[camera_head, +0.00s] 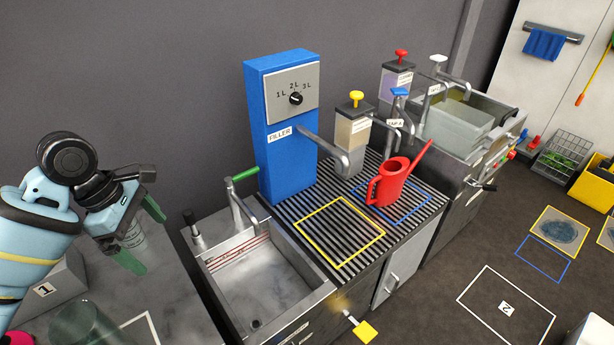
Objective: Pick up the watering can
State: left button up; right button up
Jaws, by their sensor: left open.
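The red watering can (388,188) stands upright on the striped drain grate, partly inside a blue square outline, its spout pointing up to the right. My left gripper (139,232) is at the far left of the picture, open, with its green-tipped fingers apart. It is well to the left of the can, with the sink between them. A clear glass-like cylinder shows just behind the fingers; I see no contact with it. My right gripper is not in view.
The blue filler box (276,135) with a dial stands behind the grate. The sink (262,283) with a green-handled tap lies left of it. Dispensers with yellow (353,132) and red (397,78) knobs stand behind the can. A yellow outline (340,232) on the grate is empty.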

aim_at(400, 174)
jog(key=z, duration=0.7)
